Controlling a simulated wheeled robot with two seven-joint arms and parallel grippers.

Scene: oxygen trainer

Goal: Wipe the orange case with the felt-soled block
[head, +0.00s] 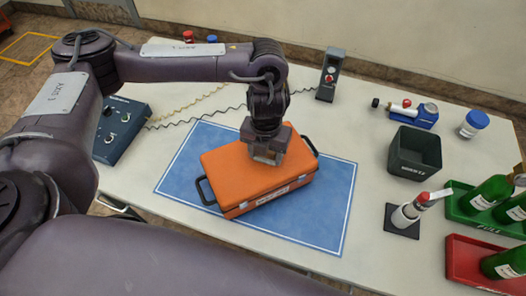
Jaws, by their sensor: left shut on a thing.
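The orange case (229,172) lies shut on a blue mat (330,208) with a white border line. Its black handles show at the left and right ends. My left gripper (265,155) points down over the back middle of the case lid. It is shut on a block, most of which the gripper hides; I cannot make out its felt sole. The block looks to be at or just above the lid; contact cannot be told. My right gripper is not in view.
A blue control box (120,128) stands left of the mat. A dark open bin (414,154), a small stand with a white cylinder (404,217), and green and red trays (470,262) with green bottles are on the right. Coiled cables run behind the case.

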